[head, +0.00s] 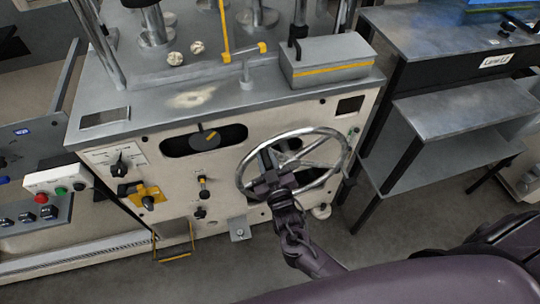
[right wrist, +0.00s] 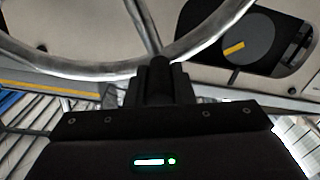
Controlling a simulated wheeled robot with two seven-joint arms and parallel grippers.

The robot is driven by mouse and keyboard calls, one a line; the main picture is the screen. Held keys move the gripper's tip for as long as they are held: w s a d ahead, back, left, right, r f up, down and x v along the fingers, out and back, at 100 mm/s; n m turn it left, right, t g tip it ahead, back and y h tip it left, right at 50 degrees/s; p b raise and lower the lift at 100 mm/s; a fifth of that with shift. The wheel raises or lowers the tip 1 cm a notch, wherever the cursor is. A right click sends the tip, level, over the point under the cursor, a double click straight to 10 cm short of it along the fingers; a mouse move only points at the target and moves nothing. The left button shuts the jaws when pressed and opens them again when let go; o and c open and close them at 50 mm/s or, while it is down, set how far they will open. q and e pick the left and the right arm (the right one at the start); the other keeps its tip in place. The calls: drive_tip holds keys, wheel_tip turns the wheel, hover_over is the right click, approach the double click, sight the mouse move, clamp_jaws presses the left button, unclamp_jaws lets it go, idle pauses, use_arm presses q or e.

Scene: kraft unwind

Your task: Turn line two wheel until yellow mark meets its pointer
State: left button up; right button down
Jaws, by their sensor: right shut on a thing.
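The large silver handwheel (head: 347,153) stands on the cream front of the machine, and its rim also crosses the right wrist view (right wrist: 75,70). My right gripper (head: 268,180) is shut on the left lower part of the rim; its dark fingers (right wrist: 160,78) hide the grasped piece. Left of the wheel, a dark round dial (head: 197,142) sits in a black slot. The dial's yellow mark (head: 211,135) also shows in the right wrist view (right wrist: 234,47). A thin dark pointer (right wrist: 234,77) lies at the dial's edge, apart from the yellow mark. My left gripper is out of view.
Small knobs (head: 120,168) and a yellow-backed switch (head: 148,199) sit on the panel left of the wheel. A grey box with a yellow stripe (head: 330,71) stands on the machine top. A grey stepped bench (head: 455,120) is close on the right. Bare floor lies below the wheel.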

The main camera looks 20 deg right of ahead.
sight(239, 182)
drive_tip(key=a+f+n+b, duration=0.2)
drive_tip(key=a+f, duration=0.1)
drive_tip(key=a+f+n+b, duration=0.1)
drive_tip(key=a+f+n, duration=0.1)
drive_tip(key=f, duration=0.1)
drive_tip(key=shift+w+a+n+b, duration=0.1)
drive_tip(key=shift+a+n+b, duration=0.2)
drive_tip(key=shift+a+b, duration=0.1)
drive_tip(key=a+f+n+b, duration=0.1)
drive_tip(key=f, duration=0.1)
drive_tip(key=f+n+b, duration=0.1)
drive_tip(key=f, duration=0.1)
drive_tip(key=a+f+n+b, duration=0.1)
drive_tip(key=f+n+b, duration=0.1)
drive_tip(key=shift+a, duration=0.35)
drive_tip(key=shift+f+b, duration=0.4)
drive_tip(key=shift+a+f+b, duration=0.2)
drive_tip(key=shift+f+b, duration=0.45)
drive_tip(key=shift+f, duration=0.3)
drive_tip(key=c, duration=1.3)
unclamp_jaws()
drive_tip(key=shift+o, duration=0.2)
